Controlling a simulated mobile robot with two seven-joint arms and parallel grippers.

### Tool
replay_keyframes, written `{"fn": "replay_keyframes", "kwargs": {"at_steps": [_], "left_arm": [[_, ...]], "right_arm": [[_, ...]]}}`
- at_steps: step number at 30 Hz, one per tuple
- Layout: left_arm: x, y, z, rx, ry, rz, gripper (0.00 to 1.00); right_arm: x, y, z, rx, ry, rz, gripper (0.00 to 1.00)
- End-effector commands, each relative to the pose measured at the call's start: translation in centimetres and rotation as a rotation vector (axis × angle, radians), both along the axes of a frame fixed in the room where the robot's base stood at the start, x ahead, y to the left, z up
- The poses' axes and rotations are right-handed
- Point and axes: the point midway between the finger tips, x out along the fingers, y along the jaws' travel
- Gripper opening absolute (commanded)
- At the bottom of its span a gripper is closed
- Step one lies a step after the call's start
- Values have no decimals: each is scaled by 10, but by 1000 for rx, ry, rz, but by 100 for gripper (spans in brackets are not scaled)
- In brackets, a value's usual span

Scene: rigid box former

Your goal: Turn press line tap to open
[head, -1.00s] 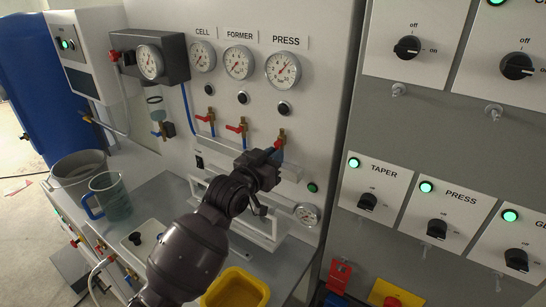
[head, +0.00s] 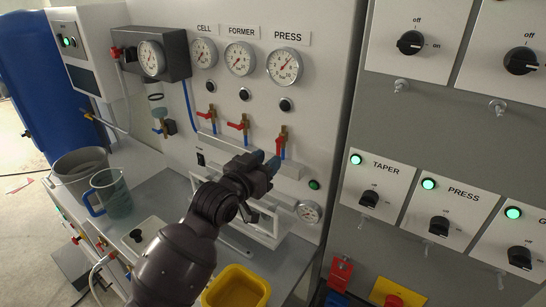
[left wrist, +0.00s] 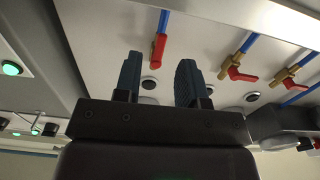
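The press line tap (head: 283,138) is the rightmost of three taps, below the PRESS gauge (head: 284,66). Its red handle (head: 281,153) points down, in line with the blue pipe. In the left wrist view the red handle (left wrist: 158,48) also lies along its pipe. My left gripper (head: 266,162) is just below and left of this handle, apart from it. In the left wrist view its two dark fingers (left wrist: 158,80) stand apart with nothing between them. My right gripper is not in view.
The FORMER tap (head: 241,125) and CELL tap (head: 208,113) have red handles turned sideways. A measuring jug (head: 112,195) and yellow tray (head: 236,289) are lower down. A switch cabinet (head: 376,140) stands right.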

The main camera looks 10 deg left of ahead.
Motion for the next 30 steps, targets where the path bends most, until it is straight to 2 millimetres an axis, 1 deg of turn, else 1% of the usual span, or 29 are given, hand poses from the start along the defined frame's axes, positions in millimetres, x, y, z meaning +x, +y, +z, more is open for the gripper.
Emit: {"fn": "replay_keyframes", "kwargs": {"at_steps": [1,6,12,18,30], "left_arm": [[-10,5,-1,1,-1,1,37],[-37,15,-1,1,0,1,37],[-58,24,-1,1,2,1,37],[-65,27,0,0,1,0,37],[-65,27,0,0,1,0,37]], "right_arm": [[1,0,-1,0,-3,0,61],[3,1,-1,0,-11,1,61],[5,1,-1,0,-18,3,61],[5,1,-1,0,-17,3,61],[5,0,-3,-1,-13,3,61]]}}
